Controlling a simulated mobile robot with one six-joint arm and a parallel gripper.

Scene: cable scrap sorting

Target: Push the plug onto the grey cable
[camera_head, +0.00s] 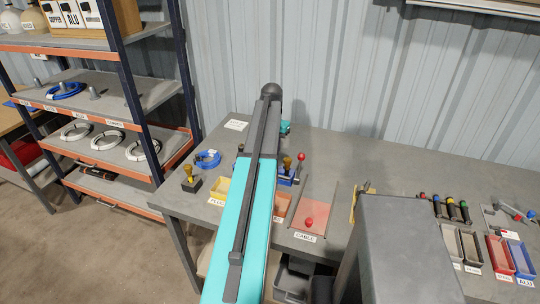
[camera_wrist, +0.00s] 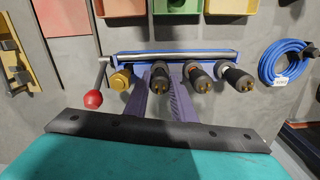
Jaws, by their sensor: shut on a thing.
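In the wrist view, my gripper (camera_wrist: 162,92) has its two purple fingers close around a black plug (camera_wrist: 160,77) with gold pins, and is shut on it. The plug is at a blue holder (camera_wrist: 215,56) with a grey bar along it. Two more black plugs, a middle one (camera_wrist: 197,76) and a right one (camera_wrist: 234,76), sit beside it, and a gold round part (camera_wrist: 121,78) is at its left. I cannot make out a grey cable at the plug; its far side is hidden. In the head view my arm hides the gripper.
A lever with a red ball (camera_wrist: 93,99) stands left of the holder. A blue cable coil (camera_wrist: 285,62) lies to the right. Bins, such as the green one (camera_wrist: 177,27), are beyond the holder. Shelves (camera_head: 90,145) stand left of the workbench (camera_head: 335,150).

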